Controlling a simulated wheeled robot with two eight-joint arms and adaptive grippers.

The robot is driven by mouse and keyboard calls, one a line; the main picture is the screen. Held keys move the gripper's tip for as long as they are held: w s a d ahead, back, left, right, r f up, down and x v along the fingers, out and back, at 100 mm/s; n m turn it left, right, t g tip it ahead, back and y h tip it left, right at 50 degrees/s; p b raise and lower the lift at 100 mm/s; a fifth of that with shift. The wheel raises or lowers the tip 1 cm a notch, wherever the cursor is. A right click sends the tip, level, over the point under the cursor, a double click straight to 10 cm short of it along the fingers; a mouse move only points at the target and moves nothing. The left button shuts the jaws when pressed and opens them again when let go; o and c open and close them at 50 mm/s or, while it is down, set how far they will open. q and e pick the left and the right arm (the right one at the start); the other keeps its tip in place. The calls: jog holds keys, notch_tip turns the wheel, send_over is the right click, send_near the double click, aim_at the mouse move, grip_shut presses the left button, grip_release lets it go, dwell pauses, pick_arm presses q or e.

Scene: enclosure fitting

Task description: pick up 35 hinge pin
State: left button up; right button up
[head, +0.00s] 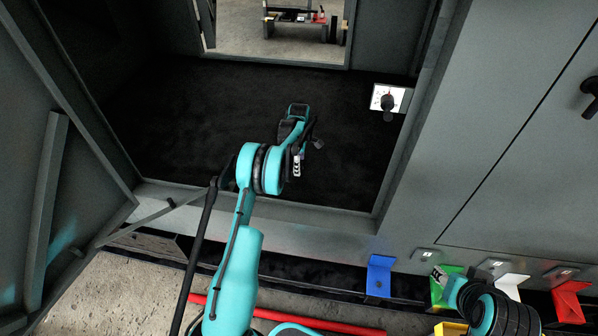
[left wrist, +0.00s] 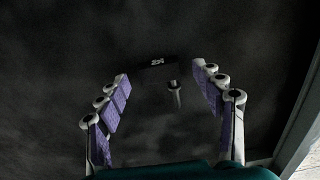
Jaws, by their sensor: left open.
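A small grey pin with a wider head (left wrist: 175,95) shows in the left wrist view against the dark floor of the enclosure. Beside it, slightly farther off, is a small black block (left wrist: 157,64) with a white marking that looks like a number. My left gripper (left wrist: 161,73) is open and empty, with its purple-padded fingers on either side of the pin in the picture. Whether the fingers are down at the pin's height I cannot tell.
The enclosure's dark floor (head: 190,110) is otherwise mostly clear. A white panel with a dark knob (head: 388,101) is on the right wall. An open door (head: 60,160) stands at left. Blue (head: 379,276), green, white and red (head: 569,301) brackets line the front below.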

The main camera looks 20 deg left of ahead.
pick_arm(q)
jog(key=shift+f, duration=0.3)
jog(key=shift+r, duration=0.1)
jog(key=shift+c, duration=0.3)
jog(key=c, duration=1.2)
